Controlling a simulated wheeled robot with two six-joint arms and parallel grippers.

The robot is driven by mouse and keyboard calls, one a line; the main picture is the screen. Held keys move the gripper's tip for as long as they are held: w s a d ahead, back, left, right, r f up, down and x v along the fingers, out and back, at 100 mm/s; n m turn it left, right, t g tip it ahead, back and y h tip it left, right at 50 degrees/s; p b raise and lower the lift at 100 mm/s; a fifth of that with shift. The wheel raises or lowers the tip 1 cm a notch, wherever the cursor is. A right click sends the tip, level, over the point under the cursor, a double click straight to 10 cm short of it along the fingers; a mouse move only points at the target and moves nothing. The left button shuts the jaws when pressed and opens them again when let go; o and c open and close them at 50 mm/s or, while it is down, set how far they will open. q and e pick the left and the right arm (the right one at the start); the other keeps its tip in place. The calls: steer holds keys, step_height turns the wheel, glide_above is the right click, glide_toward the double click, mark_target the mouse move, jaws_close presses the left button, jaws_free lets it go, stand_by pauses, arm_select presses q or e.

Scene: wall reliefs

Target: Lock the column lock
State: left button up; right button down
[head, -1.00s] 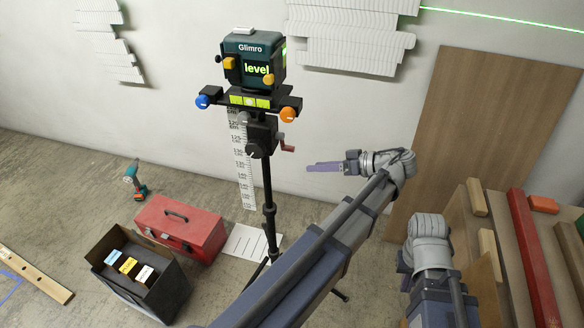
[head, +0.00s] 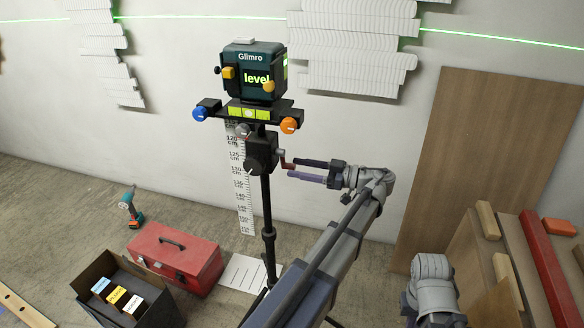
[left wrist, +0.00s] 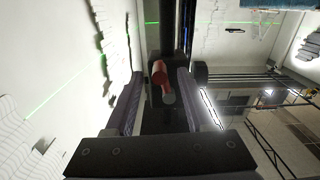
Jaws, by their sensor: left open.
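The tripod's black column housing (head: 262,150) stands below the green laser level (head: 254,72), which shows "level". A crank with a red handle (head: 287,166) sticks out from its right side; the handle also shows in the left wrist view (left wrist: 159,74). A grey knob (head: 244,130) sits above the housing, and a dark knob (head: 252,168) is on its front. I cannot tell which part is the column lock. My left gripper (head: 294,168) is open at the crank, its fingers pointing left. In the left wrist view the red handle appears between the open fingers (left wrist: 159,92).
A blue knob (head: 199,114) and an orange knob (head: 289,125) flank the yellow-green vial. A red toolbox (head: 176,258), an open black box (head: 100,268) and a drill (head: 130,208) are on the floor. Boards (head: 485,160) lean at right. A ruler (head: 243,190) is behind the tripod.

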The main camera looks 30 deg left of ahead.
arm_select(q)
steer(key=shift+x, duration=1.3)
jaws_close()
